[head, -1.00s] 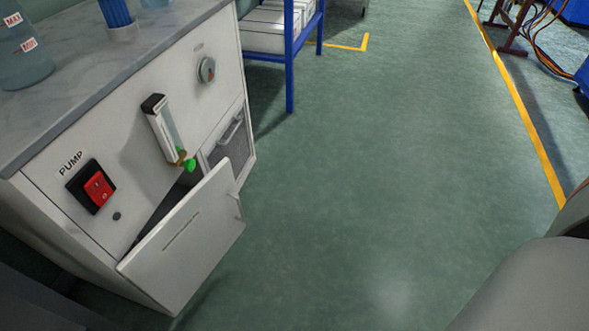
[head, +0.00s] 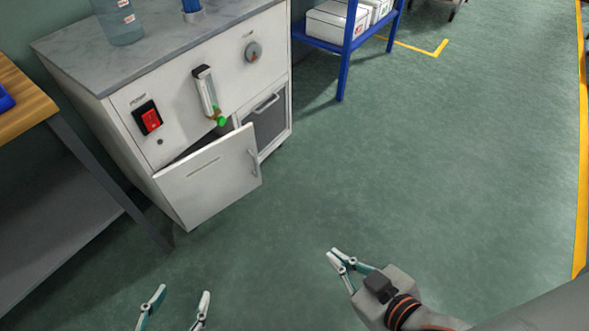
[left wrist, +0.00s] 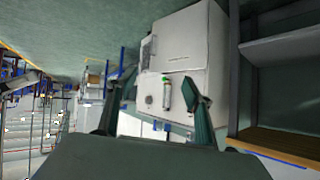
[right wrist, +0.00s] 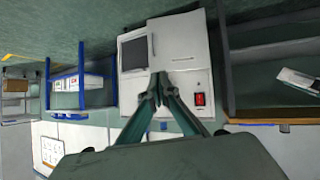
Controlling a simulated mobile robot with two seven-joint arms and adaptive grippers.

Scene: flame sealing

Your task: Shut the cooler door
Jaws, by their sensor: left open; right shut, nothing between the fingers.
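The cooler door (head: 208,176) is a white panel low on the front of the white cabinet (head: 122,132). It stands ajar, with a dark gap along its top edge and a handle (head: 253,163) near its right side. The door also shows in the left wrist view (left wrist: 182,52), where the cabinet appears upside down. My left gripper (head: 180,296) is open and empty, low in the head view, apart from the door. My right gripper (head: 334,252) is shut and empty, to the right of the door and apart from it, over the floor.
On the cabinet front are a red pump switch (head: 150,117), a flow gauge (head: 207,92), a dial (head: 253,51) and a dark grille panel (head: 268,122). A wooden-topped bench (head: 22,92) stands at the left, a blue rack (head: 345,62) behind. The green floor at right is clear.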

